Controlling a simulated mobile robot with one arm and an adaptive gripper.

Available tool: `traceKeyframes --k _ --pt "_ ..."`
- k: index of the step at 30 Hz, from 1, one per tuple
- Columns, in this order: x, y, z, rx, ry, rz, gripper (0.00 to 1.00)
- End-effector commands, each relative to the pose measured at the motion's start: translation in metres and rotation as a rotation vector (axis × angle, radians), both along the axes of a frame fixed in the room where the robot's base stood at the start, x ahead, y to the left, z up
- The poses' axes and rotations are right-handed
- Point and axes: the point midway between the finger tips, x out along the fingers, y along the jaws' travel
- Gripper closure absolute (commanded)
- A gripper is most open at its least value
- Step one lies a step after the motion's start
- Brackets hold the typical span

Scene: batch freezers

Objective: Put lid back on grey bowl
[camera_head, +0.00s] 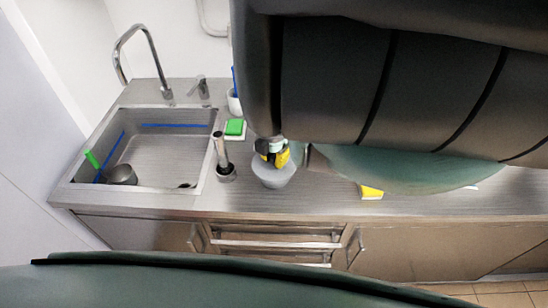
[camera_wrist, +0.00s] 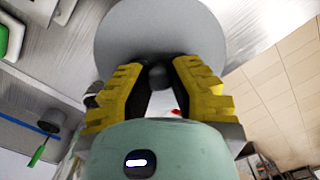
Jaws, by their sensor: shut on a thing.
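My gripper (camera_head: 272,155), with yellow fingers, is low over the counter, just right of the sink. In the wrist view my gripper (camera_wrist: 157,72) is shut on the dark knob of a round grey lid (camera_wrist: 160,35). The lid faces the fingers and fills the upper middle of that view.
The sink (camera_head: 150,150) with a pot (camera_head: 121,174) is at the left. A metal upright cylinder (camera_head: 222,152) stands close left of the bowl. A green sponge (camera_head: 235,127) lies behind it. A yellow item (camera_head: 371,192) lies to the right. My arm hides the back right counter.

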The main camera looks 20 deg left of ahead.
Motion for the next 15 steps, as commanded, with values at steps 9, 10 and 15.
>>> traceKeyframes --k 9,10,15 --pt "0.0001 0.0003 0.0001 0.0 0.0 0.001 0.61" --pt "0.0001 0.0003 0.0001 0.0 0.0 0.001 0.58" --pt "0.0001 0.0003 0.0001 0.0 0.0 0.001 0.54"
